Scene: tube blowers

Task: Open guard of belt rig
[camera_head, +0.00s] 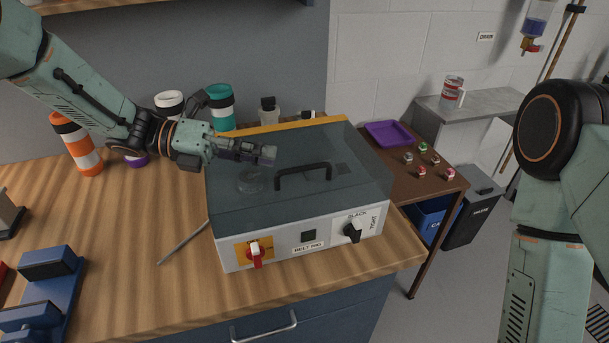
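The belt rig (282,252) is a pale box on the wooden bench. Its dark, see-through guard (235,206) lies closed over the top, with a black handle (304,170) across it. A round part shows dimly under the guard. The front has a red switch (256,254) on a yellow plate and a black knob (352,230) marked slack and tight. My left gripper (270,155) hangs above the guard, left of the handle and apart from it. Its fingers look close together, but their opening is unclear. My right arm stands at the right; its gripper is out of view.
A grey rod (183,242) and a blue device (46,285) lie to the left. A brown side table (412,180) holds a purple tray (389,134).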

